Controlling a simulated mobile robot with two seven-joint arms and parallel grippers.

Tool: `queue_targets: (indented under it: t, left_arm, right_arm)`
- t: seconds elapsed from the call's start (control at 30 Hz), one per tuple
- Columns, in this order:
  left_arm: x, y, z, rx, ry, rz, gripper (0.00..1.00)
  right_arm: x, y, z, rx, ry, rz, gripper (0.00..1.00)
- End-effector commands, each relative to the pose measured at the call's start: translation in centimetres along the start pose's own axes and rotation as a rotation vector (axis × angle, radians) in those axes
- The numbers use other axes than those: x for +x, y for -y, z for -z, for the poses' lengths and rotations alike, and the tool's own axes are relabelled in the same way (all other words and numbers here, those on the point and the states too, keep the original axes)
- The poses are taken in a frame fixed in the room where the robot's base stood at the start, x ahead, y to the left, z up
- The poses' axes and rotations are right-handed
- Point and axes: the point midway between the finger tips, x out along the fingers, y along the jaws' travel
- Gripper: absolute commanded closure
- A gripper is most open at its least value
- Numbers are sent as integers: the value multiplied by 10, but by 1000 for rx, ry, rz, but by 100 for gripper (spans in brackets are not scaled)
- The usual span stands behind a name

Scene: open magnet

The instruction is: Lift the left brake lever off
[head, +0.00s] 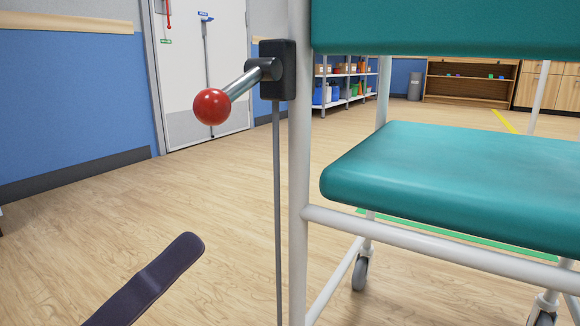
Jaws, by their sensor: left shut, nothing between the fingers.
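The brake lever (243,83) is a shiny metal rod with a red ball knob (211,107) at its end. It comes out of a black mount (278,70) on the white upright of the chair (300,180) and slants down to the left. A thin grey rod runs down from the mount. My left gripper (184,250) shows as a dark, narrow shape at the lower left. It is shut and empty, well below the knob and apart from it. My right gripper is not in view.
The chair's teal seat (450,180) and backrest (450,25) fill the right side, on a white frame with casters (360,274). A white door (205,100) and blue wall (70,95) stand behind. The wooden floor left of the upright is clear.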

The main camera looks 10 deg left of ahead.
Motion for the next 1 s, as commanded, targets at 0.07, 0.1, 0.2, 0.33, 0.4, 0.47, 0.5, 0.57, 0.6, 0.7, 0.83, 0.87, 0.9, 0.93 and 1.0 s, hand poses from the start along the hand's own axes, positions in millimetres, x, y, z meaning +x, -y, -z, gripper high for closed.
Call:
queue_targets:
  t: [0.07, 0.1, 0.2, 0.33, 0.4, 0.47, 0.5, 0.57, 0.6, 0.7, 0.83, 0.87, 0.9, 0.93, 1.0]
  left_arm:
    - [0, 1, -1, 0, 0, 0, 100]
    - [1, 1, -1, 0, 0, 0, 100]
    - [1, 1, -1, -1, 0, -1, 100]
    - [6, 1, -1, -1, 1, 0, 100]
    - [13, 2, -2, -2, 2, 0, 100]
    - [23, 2, -3, -1, 3, 2, 100]
    - [30, 3, -3, -1, 3, 2, 100]
    - [43, 3, -4, -1, 3, 2, 100]
    - [52, 3, -4, -2, 3, 3, 100]
    - [74, 3, -3, -1, 3, 2, 100]
    - [101, 2, -3, -1, 2, 2, 100]
    - [106, 2, -3, -1, 2, 2, 100]
    - [101, 2, -12, 2, -2, -4, 100]
    - [98, 2, -16, 1, -3, -4, 100]
    - [95, 2, -25, 2, -2, -3, 100]
  right_arm:
    - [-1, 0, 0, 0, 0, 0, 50]
    - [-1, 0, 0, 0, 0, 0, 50]
    - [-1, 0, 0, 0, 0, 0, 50]
    - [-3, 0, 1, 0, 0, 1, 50]
    - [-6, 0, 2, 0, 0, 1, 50]
    - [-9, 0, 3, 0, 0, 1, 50]
    - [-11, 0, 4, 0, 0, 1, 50]
    - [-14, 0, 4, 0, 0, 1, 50]
    - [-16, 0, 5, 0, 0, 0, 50]
    - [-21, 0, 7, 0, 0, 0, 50]
    - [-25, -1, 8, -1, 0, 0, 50]
    - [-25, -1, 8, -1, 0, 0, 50]
    - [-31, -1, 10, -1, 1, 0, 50]
    - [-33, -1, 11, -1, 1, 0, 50]
    - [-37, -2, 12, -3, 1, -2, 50]
